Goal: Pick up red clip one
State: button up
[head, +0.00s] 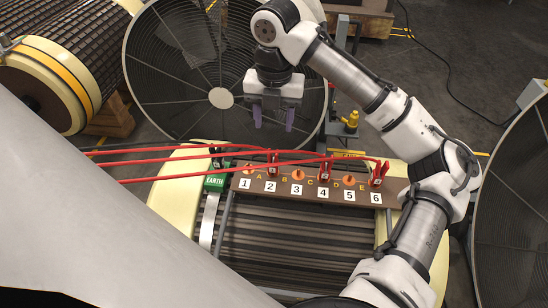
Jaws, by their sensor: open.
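Several numbered positions run along a brown terminal board (310,192). Red clips stand upright at number 2 (273,166), number 4 (324,170) and number 6 (378,174), each with a red cable. No clip carries a readable name, so I cannot tell which is red clip one. My gripper (273,127) points down with its two purple-grey fingers apart. It is empty and appears above and behind the board, nearest in the picture to the clip at 2. It touches no clip that I can see.
Red cables (140,152) stretch in from the left across the board. A dark clip (216,159) stands by the green EARTH label (214,181). Orange terminals (298,175) sit between the red clips. A large round fan-like grille (180,75) stands behind.

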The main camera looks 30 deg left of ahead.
aim_at(273, 161)
jog(key=f, duration=0.8)
jog(key=shift+d+b, duration=0.25)
jog(key=shift+b, duration=0.05)
jog(key=shift+s+a+f, duration=0.1)
jog(key=shift+a+f, duration=0.05)
jog(key=shift+f, duration=1.3)
jog(key=shift+s+a+f, duration=0.1)
jog(key=shift+f, duration=1.35)
grip_shut()
